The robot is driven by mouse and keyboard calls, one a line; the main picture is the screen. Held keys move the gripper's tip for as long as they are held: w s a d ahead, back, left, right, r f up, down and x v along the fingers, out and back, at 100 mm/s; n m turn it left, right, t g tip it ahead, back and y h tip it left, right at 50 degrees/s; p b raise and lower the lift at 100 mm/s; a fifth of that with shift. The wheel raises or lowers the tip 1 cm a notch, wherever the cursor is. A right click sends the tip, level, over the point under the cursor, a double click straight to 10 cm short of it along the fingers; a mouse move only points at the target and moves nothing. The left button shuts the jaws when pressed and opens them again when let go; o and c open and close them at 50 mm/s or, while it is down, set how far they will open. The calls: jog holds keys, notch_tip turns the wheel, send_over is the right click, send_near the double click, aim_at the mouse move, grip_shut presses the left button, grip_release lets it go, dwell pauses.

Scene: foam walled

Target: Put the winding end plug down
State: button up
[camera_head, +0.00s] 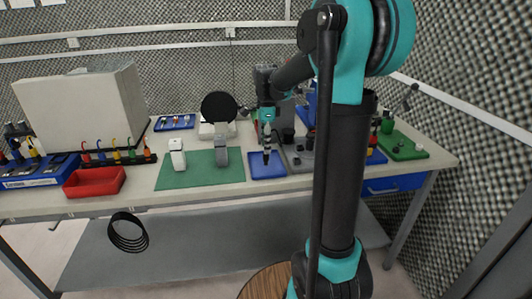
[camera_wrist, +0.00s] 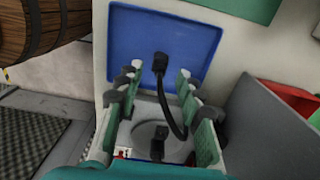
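My gripper (camera_head: 267,146) points down over a blue tray (camera_head: 275,172) near the bench's front edge. In the wrist view my gripper (camera_wrist: 157,73) has its fingers well apart, with a clear gap on both sides of a black plug (camera_wrist: 160,62). The plug appears to be on or just above the blue tray (camera_wrist: 200,35); its exact height is hard to tell. A black lead (camera_wrist: 173,112) curves from the plug back between the fingers. Its far end by the right finger is partly hidden. In the head view the plug is too small to make out clearly.
A green mat (camera_head: 190,183) left of the tray carries a white device (camera_head: 177,158) and a grey device (camera_head: 221,150). A red bin (camera_head: 95,181) stands further left. Dark equipment (camera_head: 300,150) crowds the tray's right side. A wooden barrel (camera_wrist: 35,30) shows in the wrist view.

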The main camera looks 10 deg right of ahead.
notch_tip(320, 180, up, 7)
jog(key=shift+r, duration=0.2)
dwell(1.4)
